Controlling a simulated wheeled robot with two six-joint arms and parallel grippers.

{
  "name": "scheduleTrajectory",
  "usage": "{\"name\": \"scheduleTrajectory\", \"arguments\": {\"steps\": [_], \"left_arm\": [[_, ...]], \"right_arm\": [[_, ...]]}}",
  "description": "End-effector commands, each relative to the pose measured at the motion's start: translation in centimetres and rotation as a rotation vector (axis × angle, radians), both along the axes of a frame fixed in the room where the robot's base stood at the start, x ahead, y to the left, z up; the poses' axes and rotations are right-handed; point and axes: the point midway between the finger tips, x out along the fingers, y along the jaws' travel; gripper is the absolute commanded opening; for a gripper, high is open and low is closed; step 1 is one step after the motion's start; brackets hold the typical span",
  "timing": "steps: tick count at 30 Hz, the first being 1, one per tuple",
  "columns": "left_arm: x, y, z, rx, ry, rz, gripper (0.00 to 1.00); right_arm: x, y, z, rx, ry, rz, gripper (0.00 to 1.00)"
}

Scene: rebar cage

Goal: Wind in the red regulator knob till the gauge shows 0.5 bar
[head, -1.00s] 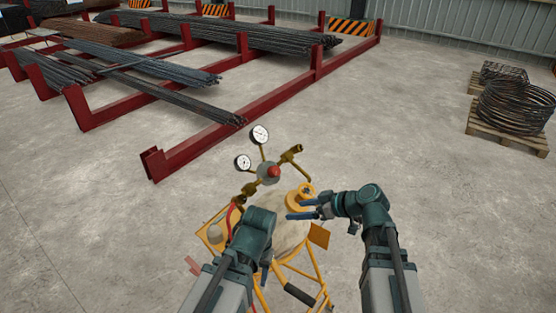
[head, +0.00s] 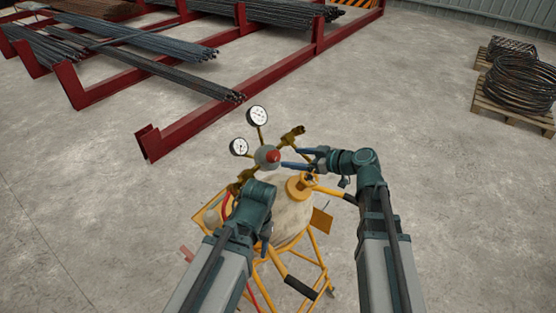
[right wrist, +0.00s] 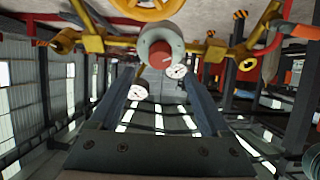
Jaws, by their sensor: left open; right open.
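The red regulator knob (head: 273,156) sits on a round grey regulator body (head: 262,160) above a yellow-framed tank. Two white gauges, an upper one (head: 257,115) and a lower one (head: 239,147), stand on stems behind it; their readings are too small to tell. My right gripper (head: 284,157) is open and empty, just right of the knob and pointing at it. In the right wrist view the red knob (right wrist: 160,50) lies ahead, between the lines of the open fingers (right wrist: 157,76), not gripped. My left gripper (head: 238,193) is low left of the regulator, its fingers mostly hidden.
Brass valves (head: 292,136) flank the regulator. A yellow cap (head: 300,187) and yellow lever (head: 330,191) lie below my right gripper. Red racks (head: 200,122) with rebar stand behind left. Wire coils (head: 525,82) on a pallet stand right. The floor between is clear.

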Motion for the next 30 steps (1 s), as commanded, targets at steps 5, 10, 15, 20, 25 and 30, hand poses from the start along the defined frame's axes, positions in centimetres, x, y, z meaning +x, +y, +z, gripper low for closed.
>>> {"name": "scheduleTrajectory", "arguments": {"steps": [5,10,15,20,25,30], "left_arm": [[0.0,0.0,-1.7,0.0,-0.001,0.002,0.53],[0.0,0.0,-2.5,0.0,-0.001,0.003,0.53],[0.0,0.0,-2.8,0.0,-0.001,0.003,0.53],[0.0,0.0,-2.8,0.0,-0.001,0.003,0.53],[0.0,0.0,-2.8,0.0,-0.001,0.003,0.53],[0.0,0.0,-2.8,0.0,-0.001,0.003,0.53]], "right_arm": [[2.1,2.7,-1.7,0.001,0.0,0.002,0.81],[3.3,4.4,-2.5,0.001,0.001,0.001,0.81],[3.9,5.3,-2.8,0.001,0.001,0.0,0.81],[4.0,5.5,-2.8,0.0,0.0,-0.001,0.81],[4.0,5.5,-2.8,0.0,0.0,-0.001,0.81],[4.0,5.5,-2.8,0.001,0.001,0.0,0.56]]}}
